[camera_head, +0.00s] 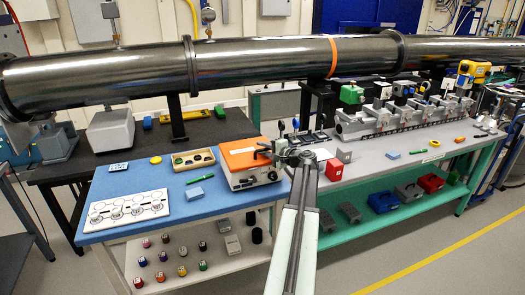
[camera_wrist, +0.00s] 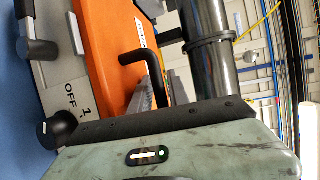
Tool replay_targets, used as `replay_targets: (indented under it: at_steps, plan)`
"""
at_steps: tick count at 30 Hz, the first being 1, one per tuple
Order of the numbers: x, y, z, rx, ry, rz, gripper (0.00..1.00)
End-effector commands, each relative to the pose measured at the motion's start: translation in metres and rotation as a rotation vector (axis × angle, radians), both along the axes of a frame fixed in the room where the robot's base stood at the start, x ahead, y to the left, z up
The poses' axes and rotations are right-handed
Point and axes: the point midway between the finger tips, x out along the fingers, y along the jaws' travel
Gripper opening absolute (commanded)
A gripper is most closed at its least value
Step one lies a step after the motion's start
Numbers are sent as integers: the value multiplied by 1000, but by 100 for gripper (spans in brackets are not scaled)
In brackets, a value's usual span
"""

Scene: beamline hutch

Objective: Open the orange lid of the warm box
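The warm box (camera_head: 252,178) is a white box on the blue bench top, with its orange lid (camera_head: 240,153) lying flat and closed on top. In the wrist view the orange lid (camera_wrist: 110,45) fills the upper middle, with a black bent handle (camera_wrist: 135,60) standing out from it. The box's pale front shows a black knob and the word OFF. My gripper (camera_head: 272,150) is at the lid's right side, close to the handle. A dark bar of my gripper crosses the wrist view below the handle.
A large steel pipe (camera_head: 270,62) runs across above the bench. A red block (camera_head: 334,170) and a metal rail assembly stand to the right.

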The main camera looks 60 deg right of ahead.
Motion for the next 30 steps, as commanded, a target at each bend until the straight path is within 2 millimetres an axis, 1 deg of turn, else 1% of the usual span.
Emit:
replay_targets:
  at_steps: [2,7,8,9,10,30]
  plan:
    - [3,-1,-1,0,0,0,22]
    - [2,-1,0,0,0,-1,22]
    - [2,-1,0,0,0,-1,13]
    - [2,-1,0,0,0,-1,2]
    - [2,-1,0,0,0,-1,0]
    - [0,-2,0,1,0,-3,0]
